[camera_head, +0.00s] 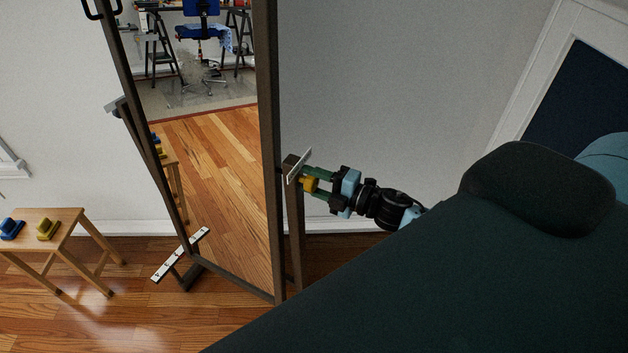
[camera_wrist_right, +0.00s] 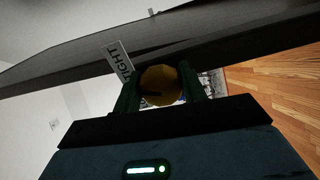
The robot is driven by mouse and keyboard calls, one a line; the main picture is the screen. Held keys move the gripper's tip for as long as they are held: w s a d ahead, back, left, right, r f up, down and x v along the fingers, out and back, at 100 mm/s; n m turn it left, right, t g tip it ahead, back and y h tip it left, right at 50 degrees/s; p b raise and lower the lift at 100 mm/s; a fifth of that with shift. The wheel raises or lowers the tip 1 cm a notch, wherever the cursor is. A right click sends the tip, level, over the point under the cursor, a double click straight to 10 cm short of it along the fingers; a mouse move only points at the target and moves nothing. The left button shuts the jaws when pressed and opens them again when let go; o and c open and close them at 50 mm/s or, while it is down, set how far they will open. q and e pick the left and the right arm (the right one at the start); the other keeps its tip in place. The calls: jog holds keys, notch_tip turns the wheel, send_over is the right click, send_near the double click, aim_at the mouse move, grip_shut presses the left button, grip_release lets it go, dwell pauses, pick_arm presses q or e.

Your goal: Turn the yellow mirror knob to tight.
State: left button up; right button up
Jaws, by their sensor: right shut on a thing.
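The yellow knob (camera_head: 309,184) sits on the right post of the tall standing mirror (camera_head: 215,170), beside a pale label plate (camera_head: 299,165). My right gripper (camera_head: 314,184) is shut on the knob, with a green finger on each side. In the right wrist view the round knob (camera_wrist_right: 161,86) sits between the fingers, with a dark slot across it. The label plate (camera_wrist_right: 118,62) there shows letters ending in "IGHT", partly hidden by a finger. My left gripper is not in view.
A small wooden stool (camera_head: 60,217) with a blue object (camera_head: 12,229) and a yellow object (camera_head: 47,229) stands at the left. The mirror's foot with a white marked strip (camera_head: 180,254) rests on the wooden floor. A dark framed panel (camera_head: 575,100) is at the right.

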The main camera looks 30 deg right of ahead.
jog(key=m, duration=0.6)
jog(key=shift+f, duration=0.15)
jog(key=shift+m, duration=0.3)
jog(key=o, duration=1)
jog(key=shift+c, duration=0.2)
jog(key=shift+s+d+f, duration=0.15)
jog(key=shift+s+d, duration=0.05)
jog(key=shift+s, duration=0.3)
jog(key=v, duration=0.6)
jog(key=shift+s+d+b, duration=0.25)
jog(key=shift+s+b, duration=0.05)
jog(key=shift+s, duration=0.05)
